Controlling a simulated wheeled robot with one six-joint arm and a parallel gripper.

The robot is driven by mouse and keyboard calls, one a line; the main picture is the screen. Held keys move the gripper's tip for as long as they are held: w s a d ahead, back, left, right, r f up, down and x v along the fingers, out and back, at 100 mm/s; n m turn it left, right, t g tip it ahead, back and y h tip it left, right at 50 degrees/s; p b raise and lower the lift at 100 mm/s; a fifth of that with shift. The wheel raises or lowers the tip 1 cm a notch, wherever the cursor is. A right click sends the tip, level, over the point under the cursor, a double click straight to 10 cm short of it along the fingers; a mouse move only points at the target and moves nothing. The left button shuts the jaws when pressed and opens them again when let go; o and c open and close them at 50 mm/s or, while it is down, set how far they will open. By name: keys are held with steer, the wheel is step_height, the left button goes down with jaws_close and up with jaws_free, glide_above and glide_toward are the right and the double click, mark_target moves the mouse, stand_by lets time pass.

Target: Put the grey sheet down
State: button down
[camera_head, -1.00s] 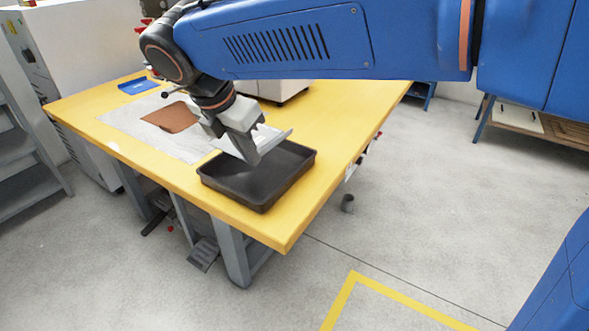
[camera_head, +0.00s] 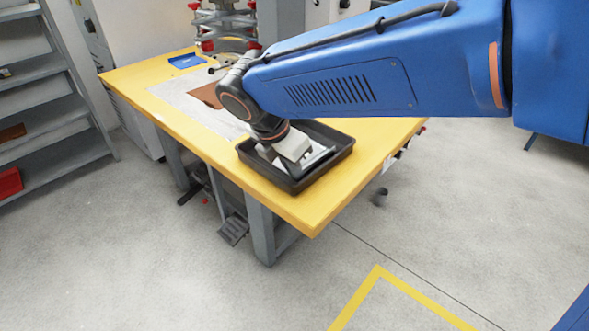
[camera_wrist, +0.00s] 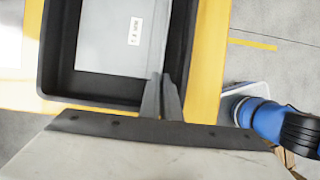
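The grey sheet (camera_wrist: 112,38) is a flat pale plate with a small white label, seen in the wrist view inside the outline of the black tray (camera_wrist: 54,60). In the head view a light edge of the sheet (camera_head: 318,158) shows beside my gripper (camera_head: 293,166), low within the tray (camera_head: 337,140). My gripper (camera_wrist: 161,80) has its fingers close together at the sheet's near right corner and appears shut on it. I cannot tell whether the sheet touches the tray floor.
The tray stands on a yellow-topped table (camera_head: 310,212). A brown sheet (camera_head: 205,95) lies on a pale mat (camera_head: 180,98) left of the arm. A blue tray (camera_head: 187,61) and a red-and-grey mechanism (camera_head: 228,35) are at the back. Grey shelves (camera_head: 55,120) stand at left.

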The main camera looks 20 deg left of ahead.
steer(key=shift+f, duration=0.1)
steer(key=c, duration=2)
jaws_free()
steer(key=v, duration=1.2)
